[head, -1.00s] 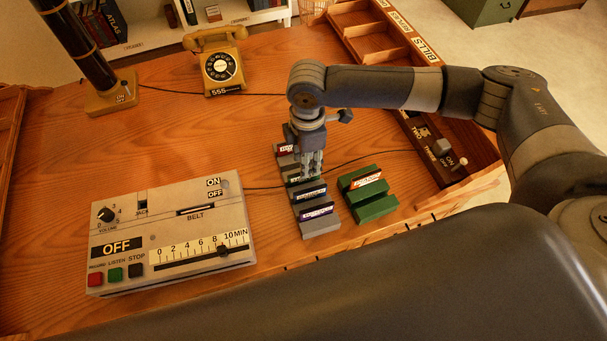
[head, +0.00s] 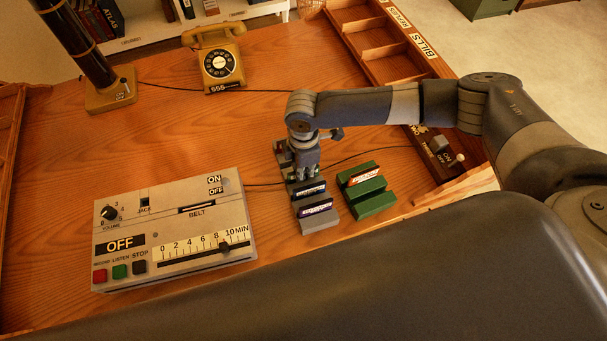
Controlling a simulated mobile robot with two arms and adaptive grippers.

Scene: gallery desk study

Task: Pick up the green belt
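The grey rack (head: 321,226) stands on the desk right of the beige recorder. It holds several labelled belts: a dark blue-labelled belt (head: 311,190) and a purple-labelled belt (head: 316,208) show at its near end. My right gripper (head: 306,173) points down over the rack behind the blue belt, its fingers low among the slots. Small bits of green (head: 318,172) show beside the fingers, likely the green belt, which is mostly hidden by the gripper. Whether the fingers are open or shut on it is unclear. My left gripper is out of view.
A green rack (head: 376,205) with an orange-labelled belt (head: 364,175) stands close on the right. The recorder (head: 180,225) reads OFF. A yellow telephone (head: 217,62), a lamp base (head: 110,92) and a wooden tray (head: 372,32) stand farther back. The desk's middle left is clear.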

